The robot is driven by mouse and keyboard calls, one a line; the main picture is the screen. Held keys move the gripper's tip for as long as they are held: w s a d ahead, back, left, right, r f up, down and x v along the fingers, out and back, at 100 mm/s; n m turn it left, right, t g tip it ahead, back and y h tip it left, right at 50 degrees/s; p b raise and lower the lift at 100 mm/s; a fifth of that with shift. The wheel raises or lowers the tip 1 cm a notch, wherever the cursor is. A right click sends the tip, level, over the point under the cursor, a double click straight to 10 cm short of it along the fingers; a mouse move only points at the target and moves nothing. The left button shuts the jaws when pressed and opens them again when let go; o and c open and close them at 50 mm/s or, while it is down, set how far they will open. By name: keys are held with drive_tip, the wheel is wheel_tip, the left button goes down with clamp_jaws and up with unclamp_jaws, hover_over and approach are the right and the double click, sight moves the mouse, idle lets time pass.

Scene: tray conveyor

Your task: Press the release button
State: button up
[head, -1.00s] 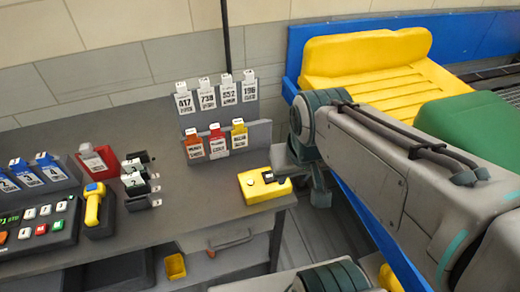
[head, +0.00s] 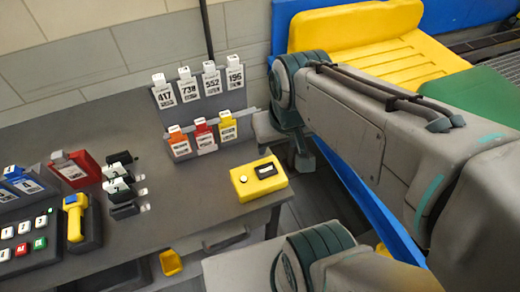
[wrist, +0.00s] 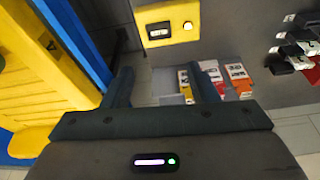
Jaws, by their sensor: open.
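The yellow box (head: 258,187) sits near the front right corner of the grey table. Its top has a round white button (head: 243,178) and a dark slot-like window. In the wrist view the yellow box (wrist: 166,35) and its white button (wrist: 187,25) lie beyond my fingertips, at the top of the picture. My gripper (head: 290,145) is to the right of the box in the head view, apart from it and partly hidden by my arm. In the wrist view my gripper (wrist: 158,77) has its two fingers spread with nothing between them.
A rack of numbered tags (head: 200,90) stands behind the box. A red holder (head: 75,173), black clips (head: 122,185), a yellow handheld scanner (head: 75,215) and a keypad (head: 25,240) are on the left. A yellow tray (head: 380,60) lies on the blue-edged conveyor at right.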

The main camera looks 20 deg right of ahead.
clamp_jaws()
idle(1.5)
